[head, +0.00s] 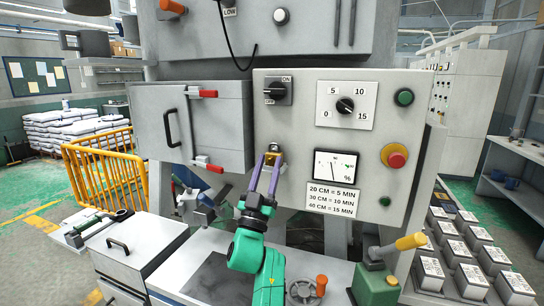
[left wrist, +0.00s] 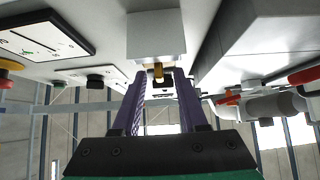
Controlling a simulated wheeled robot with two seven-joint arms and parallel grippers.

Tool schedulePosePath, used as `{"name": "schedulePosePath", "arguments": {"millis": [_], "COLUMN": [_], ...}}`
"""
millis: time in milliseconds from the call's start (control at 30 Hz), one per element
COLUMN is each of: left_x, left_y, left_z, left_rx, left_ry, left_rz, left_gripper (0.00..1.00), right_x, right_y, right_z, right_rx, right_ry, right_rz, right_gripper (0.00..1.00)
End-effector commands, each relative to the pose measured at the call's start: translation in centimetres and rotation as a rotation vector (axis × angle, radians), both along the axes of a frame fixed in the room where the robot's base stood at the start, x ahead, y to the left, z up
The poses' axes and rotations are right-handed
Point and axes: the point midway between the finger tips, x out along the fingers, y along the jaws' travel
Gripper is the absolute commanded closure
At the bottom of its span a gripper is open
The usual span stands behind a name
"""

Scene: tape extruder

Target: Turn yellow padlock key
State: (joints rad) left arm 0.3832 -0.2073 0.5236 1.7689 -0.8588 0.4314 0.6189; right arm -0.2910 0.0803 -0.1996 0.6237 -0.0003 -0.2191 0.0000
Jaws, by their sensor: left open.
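The yellow padlock (head: 272,156) is small and sits on the light grey machine panel, below the on/off switch. In the left wrist view a yellow part of the padlock or its key (left wrist: 158,73) shows under a grey block, between my fingertips. My left gripper (head: 268,158) has long purple fingers and is open, with its tips on either side of the padlock. In the left wrist view the left gripper (left wrist: 159,78) reaches up to the yellow part; I cannot tell whether the fingers touch it. The key's angle is too small to tell. My right gripper is not in view.
The panel holds a black on/off switch (head: 276,91), a timer dial (head: 345,106), a red button (head: 395,156) and a meter (head: 335,166). A grey door box (head: 190,125) with red latches stands left. A green lever device (head: 375,285) stands front right.

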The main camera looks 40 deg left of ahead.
Motion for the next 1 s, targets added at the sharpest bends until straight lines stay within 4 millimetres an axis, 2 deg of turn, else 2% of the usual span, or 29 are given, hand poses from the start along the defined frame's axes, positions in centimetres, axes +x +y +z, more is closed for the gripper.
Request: {"name": "schedulePosePath", "arguments": {"millis": [133,167,200,267,667,1000], "left_x": [0.0,0.0,0.0,0.0,0.0,0.0], "left_y": [0.0,0.0,0.0,0.0,0.0,0.2], "left_z": [-0.1,-0.1,-0.1,-0.1,-0.2,-0.1], "left_rx": [0.0,0.0,0.0,0.0,0.024,0.195], "left_ry": [0.001,0.001,0.001,0.001,0.012,0.072], "left_rz": [0.0,0.0,0.0,0.0,0.0,0.0], "left_gripper": [0.57,0.61,0.77,1.0,1.0,1.0], "right_x": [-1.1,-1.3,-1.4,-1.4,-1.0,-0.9], "right_y": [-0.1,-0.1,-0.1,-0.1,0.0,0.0], "right_z": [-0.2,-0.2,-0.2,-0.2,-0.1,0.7], "right_rx": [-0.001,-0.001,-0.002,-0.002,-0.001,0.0], "right_ry": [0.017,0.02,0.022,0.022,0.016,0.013], "right_rz": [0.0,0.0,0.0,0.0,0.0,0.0], "right_gripper": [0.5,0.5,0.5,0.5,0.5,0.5]}}
